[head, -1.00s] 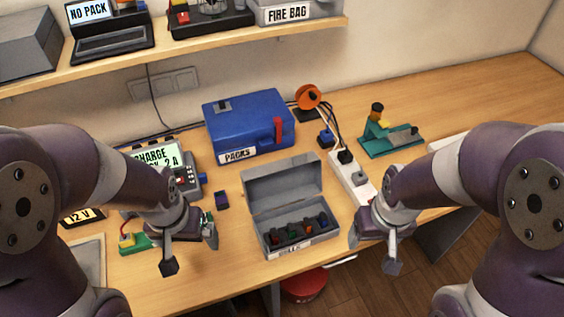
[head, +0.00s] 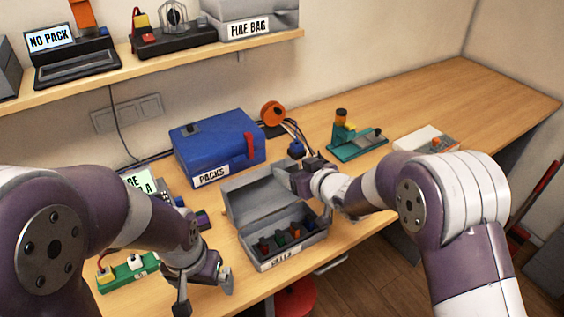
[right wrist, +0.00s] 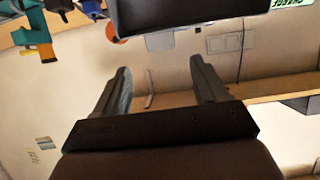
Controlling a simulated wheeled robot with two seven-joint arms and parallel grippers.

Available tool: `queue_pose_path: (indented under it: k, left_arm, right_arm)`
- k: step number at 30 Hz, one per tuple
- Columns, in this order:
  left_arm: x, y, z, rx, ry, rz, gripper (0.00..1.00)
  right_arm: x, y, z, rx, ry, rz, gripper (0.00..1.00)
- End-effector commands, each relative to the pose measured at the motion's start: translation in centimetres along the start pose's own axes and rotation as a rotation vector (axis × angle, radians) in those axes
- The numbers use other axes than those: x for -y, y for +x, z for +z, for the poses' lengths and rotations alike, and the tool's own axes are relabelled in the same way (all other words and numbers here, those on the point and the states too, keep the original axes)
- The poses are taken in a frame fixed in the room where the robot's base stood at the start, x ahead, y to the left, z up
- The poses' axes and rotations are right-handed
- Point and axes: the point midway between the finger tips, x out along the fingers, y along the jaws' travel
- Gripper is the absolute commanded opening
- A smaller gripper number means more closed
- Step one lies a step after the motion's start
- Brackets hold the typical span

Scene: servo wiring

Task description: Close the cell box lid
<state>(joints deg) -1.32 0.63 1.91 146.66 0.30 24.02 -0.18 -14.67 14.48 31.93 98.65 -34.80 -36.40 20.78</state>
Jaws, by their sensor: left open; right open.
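The grey cell box (head: 318,238) stands near the table's front edge with several coloured cells inside. Its lid (head: 255,203) is open, tilted up at the back. My right gripper (head: 296,174) is open beside the lid's upper right corner; I cannot tell whether it touches the lid. In the right wrist view its two fingers (right wrist: 162,85) are apart with nothing between them. A dark panel (right wrist: 190,14) lies beyond them at the top, too cropped to name surely. My left gripper (head: 205,290) is open and empty, left of the box near the front edge.
A blue PACKS case (head: 215,150) stands right behind the lid. An orange reel (head: 273,112) and cables are behind my right gripper. A teal stand (head: 355,145) is farther right. A green board (head: 128,272) lies at left.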

Motion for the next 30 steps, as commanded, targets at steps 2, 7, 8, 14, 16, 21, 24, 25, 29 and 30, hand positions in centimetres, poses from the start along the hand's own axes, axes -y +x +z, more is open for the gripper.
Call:
queue_pose_path:
  k: [2,7,8,14,16,21,24,25,29,30]
  left_arm:
    - [0.0,-0.7,-0.1,0.0,0.0,0.0,1.0]
    - [0.0,-1.3,-0.1,0.0,0.0,0.0,1.0]
    - [0.0,-1.4,-0.2,0.0,0.0,0.0,1.0]
    - [0.0,-1.7,-0.2,0.0,0.0,0.0,1.0]
    - [0.0,-1.7,-0.2,0.0,0.0,0.0,1.0]
    - [0.0,-1.6,-0.2,0.0,0.0,0.0,1.0]
    - [0.0,-1.6,-0.2,0.0,0.0,0.0,1.0]
    - [0.0,-1.6,-0.2,0.0,0.0,0.0,1.0]
    - [0.0,-1.6,-0.2,0.0,0.0,0.0,1.0]
    - [0.0,-1.6,-0.2,0.0,0.0,0.0,1.0]
  right_arm:
    - [0.1,2.2,-0.1,0.003,0.0,-0.002,0.72]
    - [0.0,6.0,-0.1,0.002,0.0,0.0,0.72]
    - [0.0,6.5,-0.1,0.002,0.0,0.001,0.72]
    - [0.0,8.4,0.0,0.001,0.0,0.001,0.72]
    - [0.0,8.6,0.0,0.001,0.0,0.001,0.72]
    - [0.0,8.7,0.0,0.002,0.0,0.002,0.72]
    - [0.0,8.7,0.0,0.002,0.0,0.002,0.59]
    - [0.0,8.7,0.0,0.002,0.0,0.002,0.5]
    - [0.0,8.7,0.0,0.002,0.0,0.002,0.07]
    - [0.0,8.7,0.0,0.002,0.0,0.002,0.0]
